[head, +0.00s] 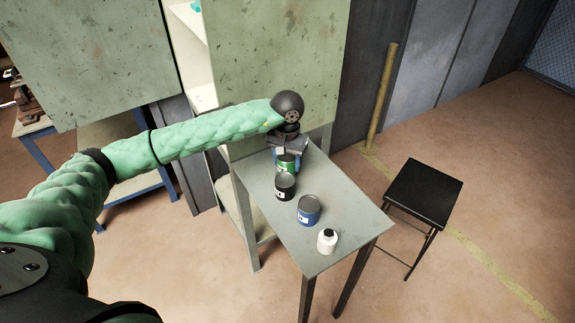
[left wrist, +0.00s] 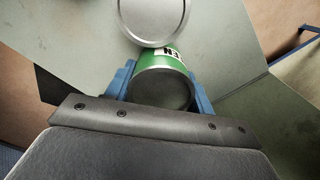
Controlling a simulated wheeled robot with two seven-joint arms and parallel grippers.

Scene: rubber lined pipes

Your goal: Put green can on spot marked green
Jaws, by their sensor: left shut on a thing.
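The green can (head: 286,163) stands at the back end of the narrow grey table (head: 258,179) in the head view. My left gripper (head: 287,157) reaches down over it and is shut on it. In the left wrist view the green can (left wrist: 160,72) sits between the blue fingers, with part of its white label showing. A grey can lid (left wrist: 153,18) is right beside it there. I see no green-marked spot in either view. My right gripper is not in view.
A black stool (head: 423,194) stands to the right. A greenish panel (head: 275,60) rises behind the table.

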